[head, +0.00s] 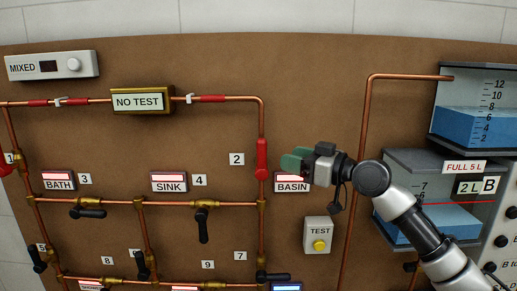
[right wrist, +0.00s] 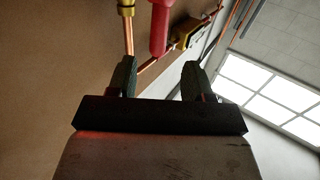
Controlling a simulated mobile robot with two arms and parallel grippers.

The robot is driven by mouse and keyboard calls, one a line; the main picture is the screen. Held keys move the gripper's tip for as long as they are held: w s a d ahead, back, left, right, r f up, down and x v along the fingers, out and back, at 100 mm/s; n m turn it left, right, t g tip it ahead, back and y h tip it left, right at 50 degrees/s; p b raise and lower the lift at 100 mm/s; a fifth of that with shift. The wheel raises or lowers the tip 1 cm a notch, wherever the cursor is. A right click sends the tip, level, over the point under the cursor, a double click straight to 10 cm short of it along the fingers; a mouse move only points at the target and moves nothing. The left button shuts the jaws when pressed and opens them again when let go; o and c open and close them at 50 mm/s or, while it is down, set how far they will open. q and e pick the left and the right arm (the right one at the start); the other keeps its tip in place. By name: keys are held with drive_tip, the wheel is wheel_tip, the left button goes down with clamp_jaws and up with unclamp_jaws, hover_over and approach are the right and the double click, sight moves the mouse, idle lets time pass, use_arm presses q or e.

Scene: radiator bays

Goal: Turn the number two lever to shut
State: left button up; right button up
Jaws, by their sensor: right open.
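The number two lever (head: 262,158) is a red handle beside the "2" label (head: 236,159). It stands upright, in line with the vertical copper pipe at the right of the pipework. My right gripper (head: 290,162) is just right of it, its greenish fingers pointing left toward it. In the right wrist view the two fingers of the gripper (right wrist: 157,72) are spread with nothing between them. The red lever (right wrist: 160,28) shows ahead of the fingertips there, apart from them. My left gripper is not in view.
The "BASIN" sign (head: 292,177) is partly behind my gripper. The "TEST" box (head: 318,235) with a yellow button sits below. Black levers (head: 203,225) are on the lower pipes. Water tanks (head: 470,125) stand at the right. A vertical copper pipe (head: 364,120) runs behind my right arm.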

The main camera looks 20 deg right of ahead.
sight(257, 168)
drive_tip(key=p+x, duration=0.5)
drive_tip(key=x, duration=0.4)
drive_tip(key=shift+w+a, duration=0.1)
drive_tip(key=shift+w, duration=0.1)
drive_tip(key=shift+w+a+f, duration=0.1)
drive_tip(key=shift+w+a, duration=0.3)
drive_tip(key=shift+w, duration=0.05)
drive_tip(key=shift+w+a+f, duration=0.1)
drive_tip(key=shift+w+f, duration=0.05)
drive_tip(key=shift+w, duration=0.1)
drive_tip(key=shift+s, duration=0.1)
clamp_jaws()
